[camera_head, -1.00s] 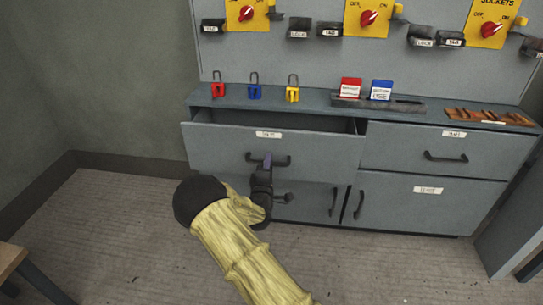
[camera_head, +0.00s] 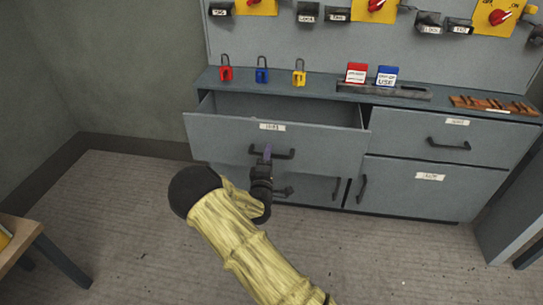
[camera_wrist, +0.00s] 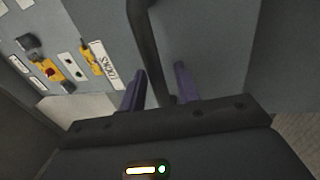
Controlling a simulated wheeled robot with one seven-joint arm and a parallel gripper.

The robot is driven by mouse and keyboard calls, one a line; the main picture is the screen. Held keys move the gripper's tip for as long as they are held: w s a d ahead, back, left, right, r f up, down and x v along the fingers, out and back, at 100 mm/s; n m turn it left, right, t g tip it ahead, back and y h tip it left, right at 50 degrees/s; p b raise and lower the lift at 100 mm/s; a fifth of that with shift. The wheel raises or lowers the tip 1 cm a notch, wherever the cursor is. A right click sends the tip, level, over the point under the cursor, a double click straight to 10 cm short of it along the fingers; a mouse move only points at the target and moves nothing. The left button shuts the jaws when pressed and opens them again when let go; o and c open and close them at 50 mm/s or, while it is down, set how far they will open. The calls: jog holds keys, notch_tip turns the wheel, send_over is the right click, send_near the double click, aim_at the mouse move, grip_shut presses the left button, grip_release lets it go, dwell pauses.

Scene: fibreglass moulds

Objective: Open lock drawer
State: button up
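The lock drawer (camera_head: 225,137) is the upper left drawer of the grey cabinet, and it stands partly open with a dark gap behind its front.
Red (camera_head: 226,73), blue (camera_head: 262,75) and yellow (camera_head: 300,78) padlocks stand on the cabinet top (camera_head: 330,88). The right drawer (camera_head: 410,130) and the lower doors (camera_head: 400,180) are shut. A wooden table (camera_head: 25,240) stands at lower left. The floor (camera_head: 120,215) in front is clear.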

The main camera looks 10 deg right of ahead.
jog(key=shift+w+d, duration=0.1)
jog(key=shift+d, duration=0.25)
jog(key=shift+a, duration=0.1)
jog(key=p+v, duration=0.4)
jog(key=v, duration=1.3)
jog(key=shift+s, duration=0.3)
jog(key=shift+w+a+r, duration=0.1)
